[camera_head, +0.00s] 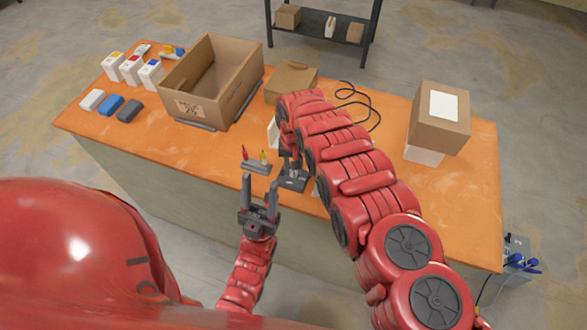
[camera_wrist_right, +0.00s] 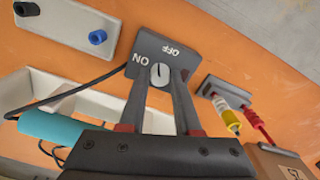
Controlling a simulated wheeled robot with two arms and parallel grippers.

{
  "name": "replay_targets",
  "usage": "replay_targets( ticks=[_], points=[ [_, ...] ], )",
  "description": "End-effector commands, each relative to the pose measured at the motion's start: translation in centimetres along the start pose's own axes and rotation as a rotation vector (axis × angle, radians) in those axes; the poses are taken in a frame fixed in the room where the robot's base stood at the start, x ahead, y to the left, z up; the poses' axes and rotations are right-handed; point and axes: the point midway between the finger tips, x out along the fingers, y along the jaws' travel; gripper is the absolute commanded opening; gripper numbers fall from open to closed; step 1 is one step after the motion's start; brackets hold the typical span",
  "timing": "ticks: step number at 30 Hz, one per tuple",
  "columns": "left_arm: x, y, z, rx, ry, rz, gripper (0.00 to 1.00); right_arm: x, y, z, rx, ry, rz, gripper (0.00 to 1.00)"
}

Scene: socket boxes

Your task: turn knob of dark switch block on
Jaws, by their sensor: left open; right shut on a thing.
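The dark switch block (camera_head: 295,184) lies near the front edge of the orange table, under my right gripper (camera_head: 290,163). In the right wrist view the block (camera_wrist_right: 182,58) shows the words OFF and ON beside its round pale knob (camera_wrist_right: 160,74). The knob's dark line points toward the block's upper edge in that view; which word it matches is unclear. My right gripper (camera_wrist_right: 161,84) has a finger on each side of the knob and is shut on it. My left gripper (camera_head: 260,186) is open and empty, left of the block by the table's front edge.
A small grey holder (camera_head: 256,168) with red and yellow plugs sits close to the left gripper. An open cardboard box (camera_head: 190,98), smaller boxes and a black cable (camera_head: 352,95) lie further back. The table's right front is clear.

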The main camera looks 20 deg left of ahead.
Motion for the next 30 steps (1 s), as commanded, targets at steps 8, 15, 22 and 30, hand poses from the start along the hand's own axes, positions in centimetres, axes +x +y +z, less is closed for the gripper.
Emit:
replay_targets(
  ticks=[8,15,22,30],
  points=[
    [-2.6,0.1,0.4,0.000,0.000,0.000,0.50,0.4,0.2,-0.2,-0.260,0.003,0.000,0.00],
    [-4.4,0.2,0.8,0.000,0.000,0.000,0.50,0.3,0.2,-0.2,-0.488,0.002,0.001,0.00],
    [-5.9,0.3,1.0,0.000,0.000,0.000,0.50,0.2,0.1,-0.2,-0.698,0.005,0.001,0.00],
    [-7.1,0.3,1.2,0.000,0.000,0.000,0.50,0.2,0.1,-0.1,-0.892,0.001,0.000,0.00]
  ],
)
